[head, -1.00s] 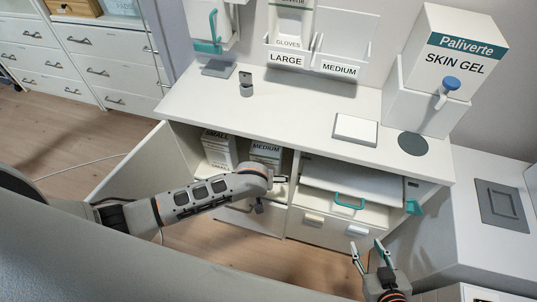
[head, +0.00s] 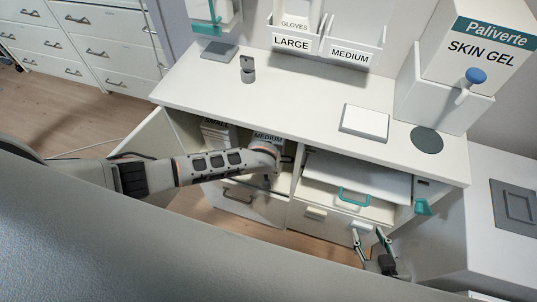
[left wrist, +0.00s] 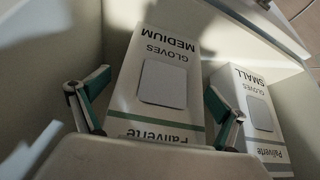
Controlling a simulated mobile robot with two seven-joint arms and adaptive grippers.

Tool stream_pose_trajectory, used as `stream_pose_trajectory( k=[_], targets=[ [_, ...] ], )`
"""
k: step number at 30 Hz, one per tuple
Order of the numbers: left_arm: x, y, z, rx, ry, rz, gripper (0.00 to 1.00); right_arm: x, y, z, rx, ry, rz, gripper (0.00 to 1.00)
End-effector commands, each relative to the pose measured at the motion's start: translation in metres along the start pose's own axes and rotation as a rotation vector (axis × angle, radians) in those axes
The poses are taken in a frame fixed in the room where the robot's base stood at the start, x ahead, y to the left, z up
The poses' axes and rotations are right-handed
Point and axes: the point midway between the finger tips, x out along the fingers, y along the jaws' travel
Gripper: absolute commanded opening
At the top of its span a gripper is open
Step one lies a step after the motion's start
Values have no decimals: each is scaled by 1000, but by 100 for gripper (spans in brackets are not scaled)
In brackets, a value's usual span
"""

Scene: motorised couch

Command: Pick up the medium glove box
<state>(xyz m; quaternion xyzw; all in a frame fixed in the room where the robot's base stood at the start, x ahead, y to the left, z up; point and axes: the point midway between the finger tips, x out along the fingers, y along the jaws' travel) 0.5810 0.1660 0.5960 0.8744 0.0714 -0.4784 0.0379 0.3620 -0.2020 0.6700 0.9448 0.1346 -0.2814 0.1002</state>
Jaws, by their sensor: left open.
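The medium glove box (head: 268,136), white with a teal stripe and the word MEDIUM, stands in the open cupboard beside the small glove box (head: 217,134). In the left wrist view the medium glove box (left wrist: 158,85) fills the middle. My left gripper (left wrist: 155,108) is open, with one teal-padded finger on each side of the medium box; contact cannot be told. In the head view my left arm hides the lower part of the box. The small glove box (left wrist: 252,110) is close to the right-hand finger. My right gripper (head: 371,242) is open and empty in front of the drawers.
The countertop (head: 290,105) lies above the cupboard. The open cupboard door (head: 150,147) is on the left. A skin gel dispenser (head: 470,65) and wall glove holders (head: 348,52) are behind.

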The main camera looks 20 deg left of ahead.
Motion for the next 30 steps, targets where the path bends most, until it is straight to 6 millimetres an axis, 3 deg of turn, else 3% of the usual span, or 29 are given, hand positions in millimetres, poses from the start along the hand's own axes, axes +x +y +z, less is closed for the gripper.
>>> stream_pose_trajectory(
  k=[8,15,30],
  targets=[
    [4,1,0,-1,0,2,98,1,0,2,0,-1,0,40],
    [4,0,0,-1,0,2,45,1,0,1,-1,0,1,40],
    [-5,1,-6,-4,0,2,44,0,1,-3,-1,2,1,40]
  ],
)
